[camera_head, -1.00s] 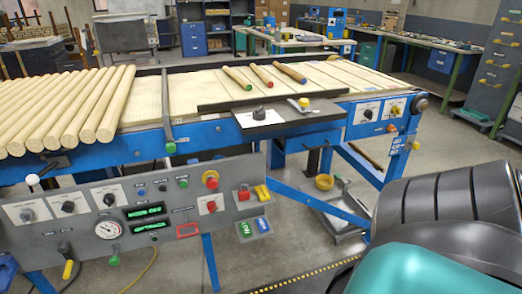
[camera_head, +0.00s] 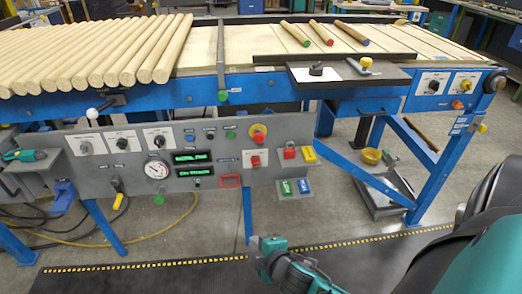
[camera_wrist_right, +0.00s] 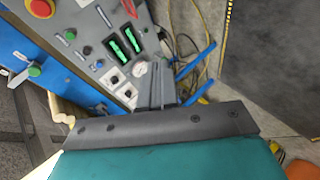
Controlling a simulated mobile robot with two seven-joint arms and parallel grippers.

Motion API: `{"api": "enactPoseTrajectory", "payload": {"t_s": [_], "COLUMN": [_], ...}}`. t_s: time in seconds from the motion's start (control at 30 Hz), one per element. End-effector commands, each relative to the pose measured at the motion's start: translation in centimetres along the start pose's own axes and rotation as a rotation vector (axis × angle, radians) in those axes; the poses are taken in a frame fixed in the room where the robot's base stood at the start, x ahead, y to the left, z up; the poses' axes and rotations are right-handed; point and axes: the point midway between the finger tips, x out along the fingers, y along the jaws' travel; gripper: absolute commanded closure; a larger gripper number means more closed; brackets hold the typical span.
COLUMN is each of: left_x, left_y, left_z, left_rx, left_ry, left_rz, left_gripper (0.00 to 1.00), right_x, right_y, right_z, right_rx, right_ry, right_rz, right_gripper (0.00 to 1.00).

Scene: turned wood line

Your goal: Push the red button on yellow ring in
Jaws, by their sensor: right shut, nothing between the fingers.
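The red button on a yellow ring (camera_head: 258,133) sits at the upper right part of the grey control panel (camera_head: 215,190) in the head view. It also shows at the top left of the right wrist view (camera_wrist_right: 40,8), cut by the edge. My right gripper (camera_head: 266,245) is low in the middle of the head view, below the panel and apart from the button. In the wrist view its fingers (camera_wrist_right: 163,88) are together, with nothing between them. My left gripper is not in view.
A blue conveyor frame (camera_head: 340,103) with wooden rods stands above. Blue legs and a floor tray (camera_head: 385,195) are at right.

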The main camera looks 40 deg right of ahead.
Motion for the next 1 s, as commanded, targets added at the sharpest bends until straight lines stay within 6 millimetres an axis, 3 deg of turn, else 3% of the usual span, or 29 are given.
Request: {"api": "enactPoseTrajectory", "payload": {"t_s": [0.03, 0.2, 0.4, 0.6, 1.0], "left_x": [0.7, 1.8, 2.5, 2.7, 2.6], "left_y": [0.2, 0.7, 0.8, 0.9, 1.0], "left_z": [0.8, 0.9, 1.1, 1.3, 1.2], "left_rx": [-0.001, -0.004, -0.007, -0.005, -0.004], "left_ry": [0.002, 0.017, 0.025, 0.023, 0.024], "left_rz": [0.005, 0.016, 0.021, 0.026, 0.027], "left_gripper": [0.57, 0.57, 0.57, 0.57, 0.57], "right_x": [2.3, 6.5, 8.6, 9.0, 8.9], "right_y": [1.2, 7.0, 13.1, 15.9, 16.1], "right_z": [1.4, 4.6, 6.2, 6.4, 6.4], "right_rx": [-0.21, -0.895, -1.459, -1.69, -1.71], "right_ry": [-0.053, -0.287, -0.568, -0.71, -0.721], "right_rz": [0.057, 0.192, 0.252, 0.257, 0.256], "right_gripper": [1.0, 1.0, 1.0, 1.0, 1.0]}}
